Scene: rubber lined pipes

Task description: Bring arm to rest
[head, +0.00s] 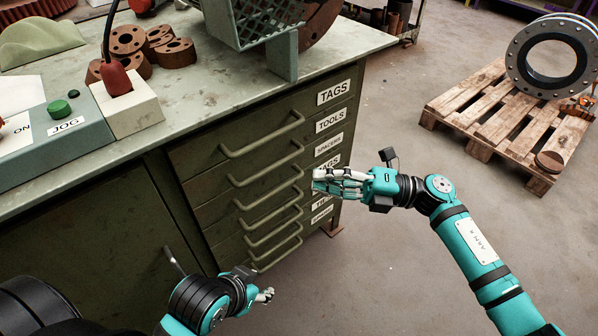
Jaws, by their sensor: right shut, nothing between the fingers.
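My right arm comes in from the lower right, teal and black. Its gripper (322,182) is shut and empty, in front of the labelled drawers at the bench's right end, and covers part of some labels. I cannot tell from this angle how far it is from the drawer fronts. My left gripper (267,294) is low in the picture, in front of the lower drawers. It is small and partly hidden by its own wrist, so I cannot tell if it is open or shut. I see nothing held in it.
The green workbench (245,85) with several drawer handles stands close in front. On it are a control box (60,140), a red-handled tool (117,80) and brown rings (128,42). A wooden pallet (475,110) bears a large flanged ring (516,62). The floor between is clear.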

